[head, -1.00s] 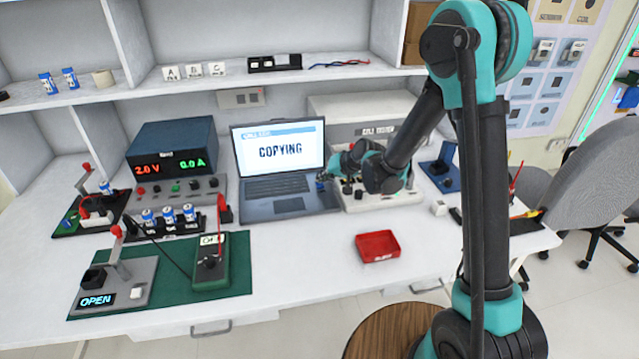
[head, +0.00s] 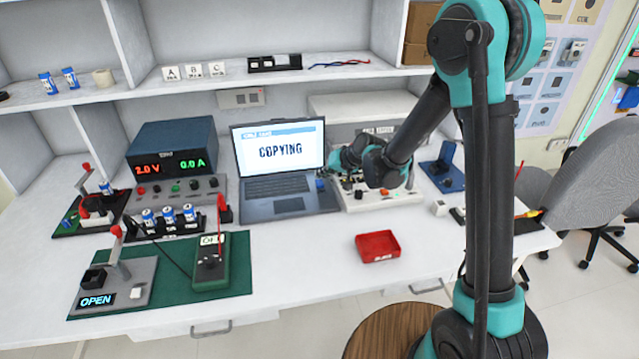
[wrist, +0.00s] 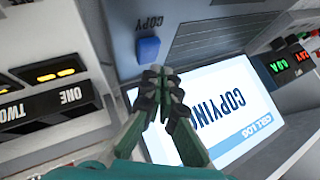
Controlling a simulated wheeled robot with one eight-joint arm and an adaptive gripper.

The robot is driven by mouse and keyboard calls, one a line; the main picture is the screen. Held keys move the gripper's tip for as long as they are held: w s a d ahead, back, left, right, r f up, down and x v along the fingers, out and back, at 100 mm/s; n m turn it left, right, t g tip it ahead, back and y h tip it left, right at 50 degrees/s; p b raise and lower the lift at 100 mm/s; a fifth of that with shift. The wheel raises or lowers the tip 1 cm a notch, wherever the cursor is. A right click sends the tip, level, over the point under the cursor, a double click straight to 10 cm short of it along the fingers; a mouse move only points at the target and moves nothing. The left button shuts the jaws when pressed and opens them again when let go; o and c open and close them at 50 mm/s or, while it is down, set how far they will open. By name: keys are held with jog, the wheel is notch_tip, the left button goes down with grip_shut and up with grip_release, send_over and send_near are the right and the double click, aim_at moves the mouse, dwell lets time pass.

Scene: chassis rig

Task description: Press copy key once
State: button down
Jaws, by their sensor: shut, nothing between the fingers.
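The copy key is a blue square key (wrist: 148,50) beside the word COPY on a grey panel in the wrist view. In the head view a small blue spot (head: 320,185) shows at the laptop's right edge. My gripper (wrist: 157,74) is shut and empty, its fingertips just below the key in the picture; a gap seems to show, but contact is hard to judge. In the head view my gripper (head: 335,166) is near the laptop's right side. The laptop screen (head: 281,150) reads COPYING, and it also shows in the wrist view (wrist: 232,110).
A light instrument box (head: 375,203) with knobs stands right of the laptop. A power supply (head: 172,155) reads 2.0 V and 0.0 A. A red tray (head: 378,247) lies in front, with bare desk around it. A shelf (head: 260,85) runs above.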

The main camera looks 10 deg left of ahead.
jog(key=shift+r, duration=2.5)
jog(key=shift+d, duration=0.2)
jog(key=h, duration=0.2)
send_near(323, 184)
jog(key=w+d+r, duration=0.1)
jog(key=d+r, duration=0.1)
jog(key=d, duration=0.2)
jog(key=s+d+m+h, duration=0.2)
jog(key=s+d, duration=0.4)
jog(key=d, duration=0.6)
jog(key=s+d+f+h, duration=0.1)
jog(key=s+d, duration=0.4)
jog(key=d, duration=0.1)
jog(key=s+d+f+m+h, duration=0.1)
jog(key=s+d+f, duration=0.1)
jog(key=s+d, duration=0.4)
jog(key=s+d+f+h, duration=0.2)
jog(key=s+d, duration=0.3)
jog(key=shift+s+d, duration=0.3)
jog(key=shift+d, duration=0.1)
